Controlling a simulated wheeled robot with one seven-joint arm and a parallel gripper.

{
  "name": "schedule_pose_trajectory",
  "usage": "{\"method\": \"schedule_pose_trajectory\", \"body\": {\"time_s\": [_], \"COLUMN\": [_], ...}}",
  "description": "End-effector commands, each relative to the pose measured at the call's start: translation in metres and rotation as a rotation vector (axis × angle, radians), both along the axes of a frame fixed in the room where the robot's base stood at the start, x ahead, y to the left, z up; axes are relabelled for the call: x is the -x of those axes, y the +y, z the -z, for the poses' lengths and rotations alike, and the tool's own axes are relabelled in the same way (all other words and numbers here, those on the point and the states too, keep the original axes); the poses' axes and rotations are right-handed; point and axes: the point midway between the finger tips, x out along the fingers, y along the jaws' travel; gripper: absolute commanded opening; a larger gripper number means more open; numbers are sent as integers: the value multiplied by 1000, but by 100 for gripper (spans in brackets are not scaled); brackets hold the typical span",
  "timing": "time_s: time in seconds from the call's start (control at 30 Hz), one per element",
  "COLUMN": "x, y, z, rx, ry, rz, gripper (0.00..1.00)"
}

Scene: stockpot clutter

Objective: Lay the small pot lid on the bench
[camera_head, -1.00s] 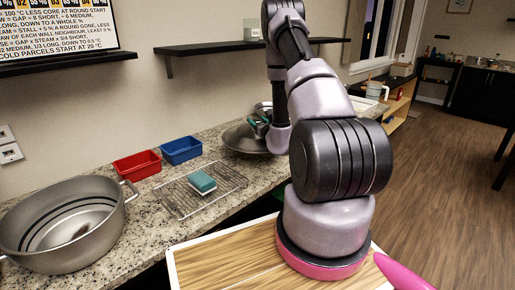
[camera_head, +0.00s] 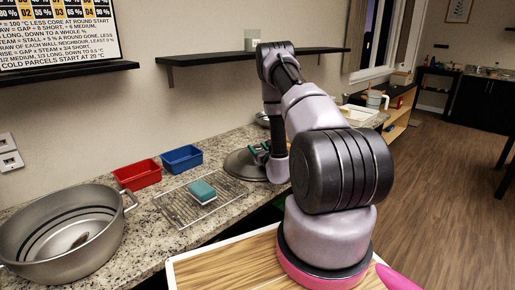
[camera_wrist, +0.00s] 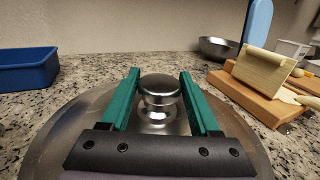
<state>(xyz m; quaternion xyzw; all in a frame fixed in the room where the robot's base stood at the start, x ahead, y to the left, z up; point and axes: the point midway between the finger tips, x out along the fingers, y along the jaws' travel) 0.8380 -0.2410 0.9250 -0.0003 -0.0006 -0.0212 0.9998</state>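The small pot lid (camera_head: 240,166) is a shiny metal disc with a round knob (camera_wrist: 160,86). It is at the middle of the granite bench (camera_head: 150,213), to the right of the wire rack. My gripper (camera_head: 259,152) has green fingers on either side of the knob, close against it, and looks shut on it. In the wrist view my gripper (camera_wrist: 160,88) hides the near part of the lid. The lid is low over the bench; I cannot tell whether its rim touches the surface.
A wire rack (camera_head: 180,209) holds a teal sponge (camera_head: 202,190). Red (camera_head: 137,175) and blue (camera_head: 182,158) bins stand behind it. A large pot (camera_head: 60,258) is at the left. A metal bowl (camera_wrist: 215,48) and a wooden board (camera_wrist: 255,98) with a pale block lie beyond the lid.

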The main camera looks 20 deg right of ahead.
Motion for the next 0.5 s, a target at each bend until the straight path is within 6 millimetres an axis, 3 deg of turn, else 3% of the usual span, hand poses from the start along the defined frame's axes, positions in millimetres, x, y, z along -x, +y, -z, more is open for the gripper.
{"method": "schedule_pose_trajectory", "body": {"time_s": [0.03, 0.07, 0.5], "x": [0, 0, 7], "y": [0, 0, 0], "z": [0, 0, -3], "rx": [0, 0, -1], "ry": [0, 0, 1], "rz": [0, 0, -1], "gripper": [84, 91, 91]}}
